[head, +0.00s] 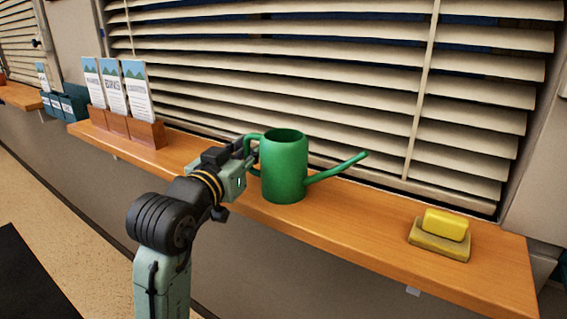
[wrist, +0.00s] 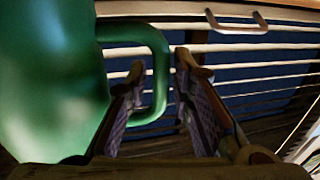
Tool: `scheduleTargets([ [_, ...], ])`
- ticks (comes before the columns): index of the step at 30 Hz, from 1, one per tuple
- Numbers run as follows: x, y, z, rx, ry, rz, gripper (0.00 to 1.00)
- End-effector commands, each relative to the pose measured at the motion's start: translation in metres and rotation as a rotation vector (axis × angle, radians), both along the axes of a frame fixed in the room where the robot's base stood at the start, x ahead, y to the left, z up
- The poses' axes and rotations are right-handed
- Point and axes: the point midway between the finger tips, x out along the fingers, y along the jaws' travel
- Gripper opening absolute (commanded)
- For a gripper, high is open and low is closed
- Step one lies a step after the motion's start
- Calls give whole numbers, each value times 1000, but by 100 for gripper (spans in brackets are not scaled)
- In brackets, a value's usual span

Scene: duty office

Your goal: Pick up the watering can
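The green watering can (head: 284,168) stands upright on the wooden shelf (head: 350,217), its spout to the right and its handle to the left. In the wrist view its body (wrist: 50,80) fills the left side, and its handle (wrist: 160,75) reaches into the space between the two fingers. My gripper (head: 246,150) is at the handle side of the can. In the wrist view my gripper (wrist: 158,95) is open, with one finger on each side of the handle's outer bar. A gap shows on the right of the bar; contact with the left finger is unclear.
A brochure holder (head: 135,128) with several leaflets stands on the shelf to the left. A yellow sponge (head: 446,225) lies on a dish (head: 438,243) to the right. Window blinds (head: 300,90) hang close behind the shelf. The shelf between can and sponge is clear.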

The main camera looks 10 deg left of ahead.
Motion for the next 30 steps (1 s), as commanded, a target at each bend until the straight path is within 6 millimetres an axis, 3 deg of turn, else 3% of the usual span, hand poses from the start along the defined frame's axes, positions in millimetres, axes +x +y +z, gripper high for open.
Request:
scheduleTargets([
  [9,0,0,0,0,0,0,0],
  [30,-1,-1,1,0,-2,-1,0],
])
